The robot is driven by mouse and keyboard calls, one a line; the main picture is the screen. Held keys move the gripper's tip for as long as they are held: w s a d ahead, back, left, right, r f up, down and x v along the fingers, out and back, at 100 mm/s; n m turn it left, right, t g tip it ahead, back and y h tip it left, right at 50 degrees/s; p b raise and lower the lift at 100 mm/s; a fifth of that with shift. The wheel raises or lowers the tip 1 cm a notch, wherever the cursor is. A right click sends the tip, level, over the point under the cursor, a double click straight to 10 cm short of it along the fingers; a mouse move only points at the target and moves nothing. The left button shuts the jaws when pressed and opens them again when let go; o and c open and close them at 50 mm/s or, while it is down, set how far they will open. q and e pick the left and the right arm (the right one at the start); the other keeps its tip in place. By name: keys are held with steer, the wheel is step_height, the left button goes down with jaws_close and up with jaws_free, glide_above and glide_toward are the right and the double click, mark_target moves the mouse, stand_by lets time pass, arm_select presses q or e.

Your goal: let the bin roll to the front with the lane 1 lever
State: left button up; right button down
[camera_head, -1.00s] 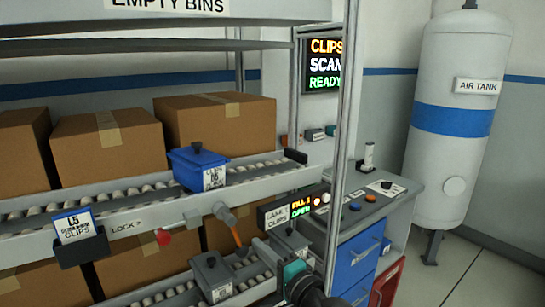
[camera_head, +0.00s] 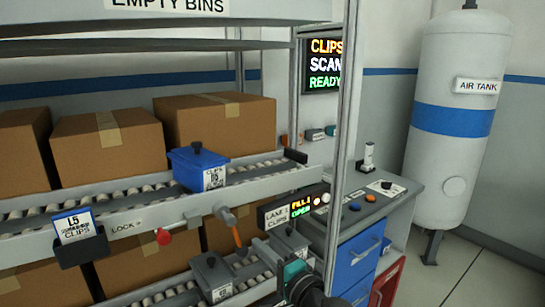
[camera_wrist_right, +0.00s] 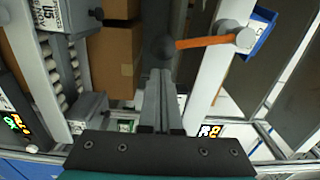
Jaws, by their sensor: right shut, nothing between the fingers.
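The lane 1 lever (camera_head: 235,233) has an orange rod hanging from a grey hub on the upper rack rail, slanting down to a dark knob. It also shows in the right wrist view (camera_wrist_right: 205,42). My right gripper (camera_head: 262,247) is shut and empty; its fingertips are close to the knob. I cannot tell whether they touch. The blue clips bin (camera_head: 197,168) sits on the upper roller lane. My left gripper is out of view.
Cardboard boxes (camera_head: 108,137) stand behind the lanes. A red knob (camera_head: 163,237) by "LOCK" is on the rail. A metal post (camera_head: 343,130) rises close to my right arm. A bench with blue drawers (camera_head: 355,263) and an air tank (camera_head: 462,110) are to the right.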

steer(key=shift+s+a, duration=0.1)
steer(key=shift+s+a+p, duration=1.35)
steer(key=shift+s+a, duration=0.45)
steer(key=shift+a, duration=0.7)
steer(key=d+p+v, duration=0.1)
steer(key=v, duration=0.7)
steer(key=shift+w, duration=0.35)
